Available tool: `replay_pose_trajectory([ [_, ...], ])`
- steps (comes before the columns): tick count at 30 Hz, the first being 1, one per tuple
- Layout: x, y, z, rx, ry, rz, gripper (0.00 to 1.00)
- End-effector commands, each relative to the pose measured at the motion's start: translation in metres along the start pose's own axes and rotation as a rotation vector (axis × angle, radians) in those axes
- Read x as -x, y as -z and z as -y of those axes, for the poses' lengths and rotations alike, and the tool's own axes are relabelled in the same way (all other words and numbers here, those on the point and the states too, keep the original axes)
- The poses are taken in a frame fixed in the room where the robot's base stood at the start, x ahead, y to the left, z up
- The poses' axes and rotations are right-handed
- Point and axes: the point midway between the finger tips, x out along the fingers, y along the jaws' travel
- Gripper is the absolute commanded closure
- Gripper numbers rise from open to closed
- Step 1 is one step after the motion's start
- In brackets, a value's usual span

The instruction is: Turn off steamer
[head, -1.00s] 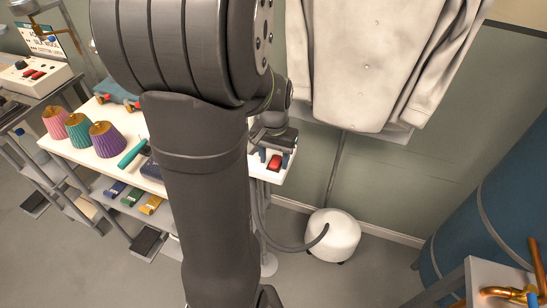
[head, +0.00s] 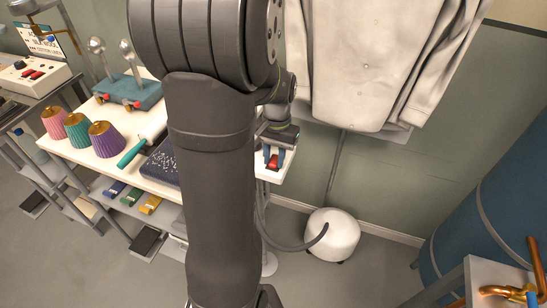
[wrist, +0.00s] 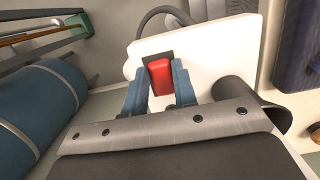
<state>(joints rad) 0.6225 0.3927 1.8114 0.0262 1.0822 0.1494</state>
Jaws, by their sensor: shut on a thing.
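The red rocker switch (head: 273,163) sits in a dark frame on a white panel (wrist: 230,55) at the end of the white table. In the wrist view the switch (wrist: 159,80) is upright between the two blue fingers. My gripper (head: 274,157) is shut on it, with one finger at each side. The steamer (head: 332,238) is a white rounded tank on the floor, and a grey hose (head: 280,246) runs from it. No label shows whether the switch is on or off.
A pale shirt (head: 365,65) hangs above the steamer. Purple, teal and pink shades (head: 105,139) and a dark blue cushion (head: 163,165) stand on the table. A large blue cylinder (head: 500,215) is at right. The floor between is clear.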

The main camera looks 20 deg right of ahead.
Motion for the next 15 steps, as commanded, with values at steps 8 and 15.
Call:
replay_pose_trajectory([
  [8, 0.0008, 0.0032, -0.0003, -0.001, 0.001, 0.112, 0.97],
  [15, 0.0010, 0.0030, -0.0002, 0.000, 0.001, 0.115, 0.97],
])
